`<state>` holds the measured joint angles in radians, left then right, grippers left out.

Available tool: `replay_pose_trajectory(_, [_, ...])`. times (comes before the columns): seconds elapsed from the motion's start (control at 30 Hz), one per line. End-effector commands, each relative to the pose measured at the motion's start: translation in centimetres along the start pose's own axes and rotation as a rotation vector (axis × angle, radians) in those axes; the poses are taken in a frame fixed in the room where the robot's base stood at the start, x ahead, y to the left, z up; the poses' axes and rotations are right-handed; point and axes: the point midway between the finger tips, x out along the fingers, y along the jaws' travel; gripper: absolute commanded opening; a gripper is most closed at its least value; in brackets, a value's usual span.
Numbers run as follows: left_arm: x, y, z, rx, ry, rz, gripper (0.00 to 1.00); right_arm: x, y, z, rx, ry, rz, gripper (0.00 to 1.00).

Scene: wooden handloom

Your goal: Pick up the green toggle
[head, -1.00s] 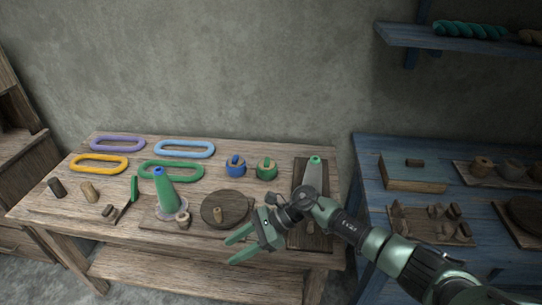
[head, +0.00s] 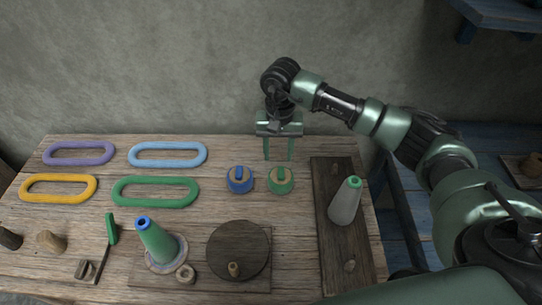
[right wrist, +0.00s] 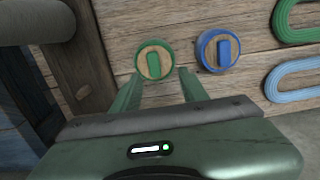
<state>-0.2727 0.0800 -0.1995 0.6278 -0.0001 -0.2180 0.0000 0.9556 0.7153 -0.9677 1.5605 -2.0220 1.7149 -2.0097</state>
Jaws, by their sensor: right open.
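The green toggle (head: 281,180) is a round green-rimmed knob with a wooden face and a raised green bar. It sits upright on the wooden table beside a similar blue toggle (head: 239,179). My right gripper (head: 279,157) points down just behind and above the green toggle in the head view, its two fingers apart with nothing between them. In the right wrist view the green toggle (right wrist: 154,60) shows just beyond the open fingertips (right wrist: 159,77), roughly centred between them, with the blue toggle (right wrist: 218,50) to its right. My left gripper is not in view.
A dark board with a grey cone (head: 345,201) stands right of the toggles. A green loop (head: 155,178) and a light blue loop (head: 168,144) lie left. A round dark disc (head: 238,250) with a peg and a green cone (head: 157,240) are in front.

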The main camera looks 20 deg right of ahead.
Motion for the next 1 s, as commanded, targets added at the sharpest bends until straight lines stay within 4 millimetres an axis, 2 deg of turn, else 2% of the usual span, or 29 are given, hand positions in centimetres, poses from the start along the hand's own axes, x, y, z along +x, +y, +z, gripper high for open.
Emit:
replay_pose_trajectory(0.2, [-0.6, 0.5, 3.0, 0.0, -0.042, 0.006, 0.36, 1.9, 0.3, 0.0, -0.007, 0.002, 0.009, 0.44])
replay_pose_trajectory(0.37, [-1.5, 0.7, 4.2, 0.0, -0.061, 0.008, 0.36, 3.6, 0.6, 0.1, -0.006, 0.0, 0.01, 0.44])
replay_pose_trajectory(0.6, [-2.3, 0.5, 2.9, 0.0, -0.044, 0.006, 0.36, 7.0, 0.9, 0.0, -0.004, 0.003, 0.007, 0.44])
replay_pose_trajectory(0.77, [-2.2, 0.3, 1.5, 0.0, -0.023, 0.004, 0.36, 7.7, 0.9, 0.0, -0.006, 0.004, 0.006, 0.44])
replay_pose_trajectory(0.9, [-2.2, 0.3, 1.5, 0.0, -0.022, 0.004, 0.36, 7.7, 0.9, 0.0, -0.006, 0.005, 0.006, 0.44])
replay_pose_trajectory(0.97, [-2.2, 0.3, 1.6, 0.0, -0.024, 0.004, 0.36, 7.7, 0.9, 0.0, -0.006, 0.005, 0.006, 0.29])
replay_pose_trajectory(1.0, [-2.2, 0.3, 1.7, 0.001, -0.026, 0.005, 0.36, 7.7, 0.9, 0.0, -0.006, 0.005, 0.006, 0.18])
